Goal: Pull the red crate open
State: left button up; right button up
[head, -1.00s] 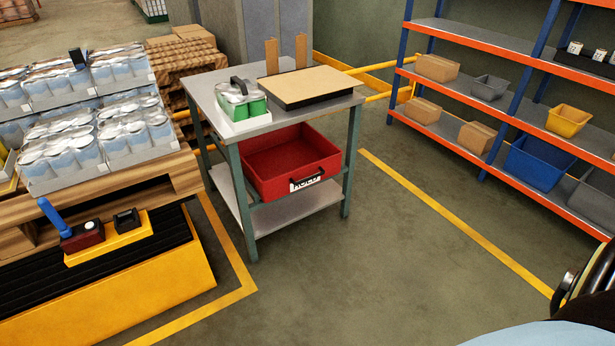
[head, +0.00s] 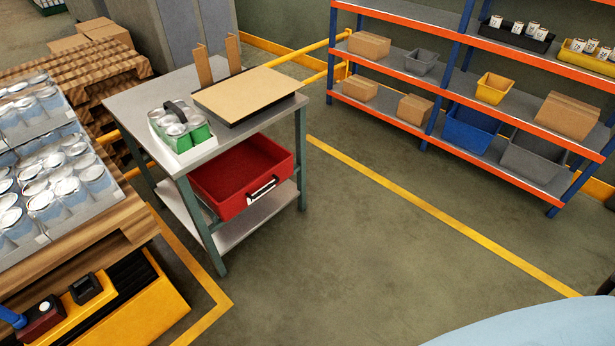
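The red crate (head: 240,180) hangs under the top of a grey work table (head: 137,97), in the left half of the head view. Its front sticks out past the table's front edge, and I see into it; the visible inside looks empty. A black handle (head: 262,191) sits on its front face over a white label. No gripper touches the crate. Neither of my grippers shows in the view.
On the table are a green-and-white can carrier (head: 182,132) and a tan board (head: 248,93). Pallets of cans (head: 45,175) and a yellow pallet jack (head: 137,306) stand left. A shelf rack (head: 470,140) stands at back right. The floor (head: 370,240) before the table is clear.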

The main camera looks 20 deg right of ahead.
aim_at(229, 183)
jog(key=z, duration=0.4)
jog(key=i, duration=1.75)
jog(key=u, duration=0.5)
